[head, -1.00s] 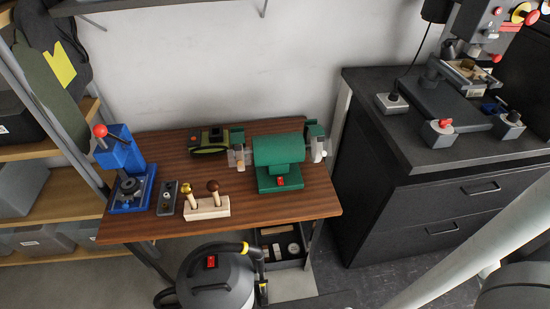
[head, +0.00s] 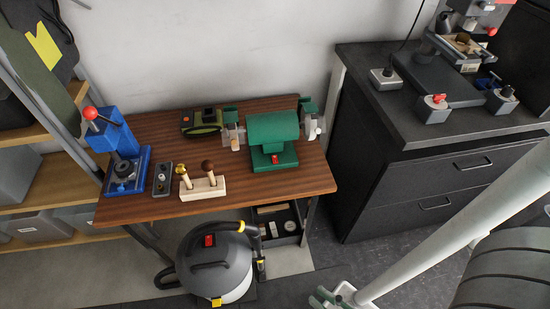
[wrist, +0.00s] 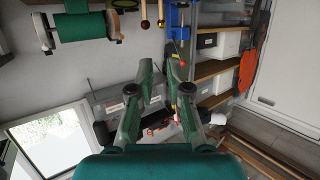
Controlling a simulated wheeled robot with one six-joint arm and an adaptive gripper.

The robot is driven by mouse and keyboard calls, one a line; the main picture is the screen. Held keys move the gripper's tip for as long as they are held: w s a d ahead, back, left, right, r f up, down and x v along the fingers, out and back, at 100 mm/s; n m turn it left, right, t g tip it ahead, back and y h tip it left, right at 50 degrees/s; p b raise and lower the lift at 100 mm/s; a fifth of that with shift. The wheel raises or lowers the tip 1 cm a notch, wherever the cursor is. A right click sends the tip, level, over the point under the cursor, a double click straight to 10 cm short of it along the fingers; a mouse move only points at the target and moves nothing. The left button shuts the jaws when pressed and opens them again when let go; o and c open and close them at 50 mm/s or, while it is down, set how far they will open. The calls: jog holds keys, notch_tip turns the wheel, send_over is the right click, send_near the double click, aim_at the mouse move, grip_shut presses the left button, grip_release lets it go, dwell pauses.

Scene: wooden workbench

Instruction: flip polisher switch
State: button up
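The green polisher (head: 273,128) stands on the wooden bench, at its right side, with a wheel at each end. Its red switch (head: 275,159) is on the front of the green base; its position is too small to tell. The polisher also shows in the wrist view, at the top left (wrist: 82,27). My gripper (wrist: 159,68) has its two green fingers apart, with nothing between them. In the head view, the green part at the bottom edge (head: 328,298) belongs to my arm's end, low over the floor and well away from the polisher.
On the bench stand a blue press (head: 117,140), a small control box (head: 163,178), a wooden block with handles (head: 203,187) and a green-black tool (head: 203,121). A vacuum (head: 215,268) stands before the bench. A dark cabinet (head: 395,180) is at right.

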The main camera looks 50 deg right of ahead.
aim_at(275, 159)
jog(key=shift+m+g+h, duration=0.5)
jog(key=shift+m+h, duration=0.1)
jog(key=shift+h, duration=0.1)
jog(key=x, duration=0.3)
jog(key=d+f+x, duration=0.1)
jog(key=x, duration=0.3)
jog(key=s+f+x, duration=0.1)
jog(key=x, duration=0.2)
jog(key=shift+w+d+f, duration=0.15)
jog(key=shift+w+d, duration=0.05)
jog(key=shift+w, duration=0.15)
grip_shut()
jog(key=w+d+f+m+g+h, duration=0.25)
jog(key=w+d, duration=0.35)
jog(key=w, duration=0.5)
jog(key=w+d+r+m+g+h, duration=0.1)
jog(key=w+d+r, duration=0.2)
jog(key=w+d, duration=0.4)
jog(key=w+d+r+m+g+h, duration=0.1)
jog(key=w+d+r+m+g, duration=0.1)
jog(key=w+d, duration=0.5)
jog(key=shift+d+r, duration=0.55)
jog(key=shift+r, duration=0.05)
jog(key=shift+m, duration=0.25)
